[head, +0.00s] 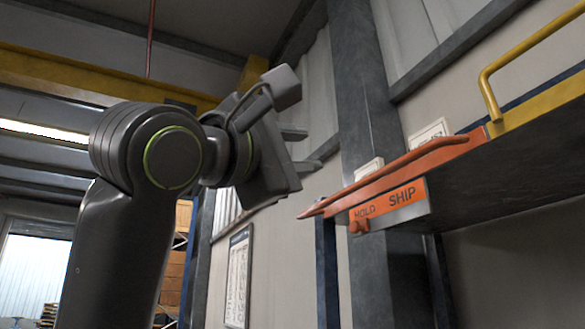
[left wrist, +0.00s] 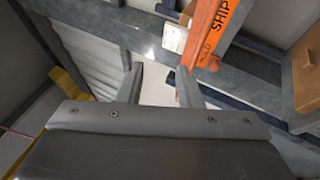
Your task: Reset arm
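My left gripper (head: 300,149) is raised in the middle of the head view, to the left of an orange sign and apart from it. Its two fingers are spread with nothing between them; they also show in the left wrist view (left wrist: 160,85). The orange sign (head: 388,203) reads HOLD and SHIP and hangs under the front edge of a raised shelf. A small orange tab (head: 358,226) sits at its HOLD end. The sign also shows at the top of the left wrist view (left wrist: 209,35). My right gripper is in neither view.
The raised shelf (head: 500,170) has a dark underside, an orange lip (head: 410,163) and a yellow rail (head: 487,85). A grey steel column (head: 372,120) stands behind it. A framed notice (head: 238,278) hangs on the wall. A brown box (left wrist: 305,75) shows at the right in the left wrist view.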

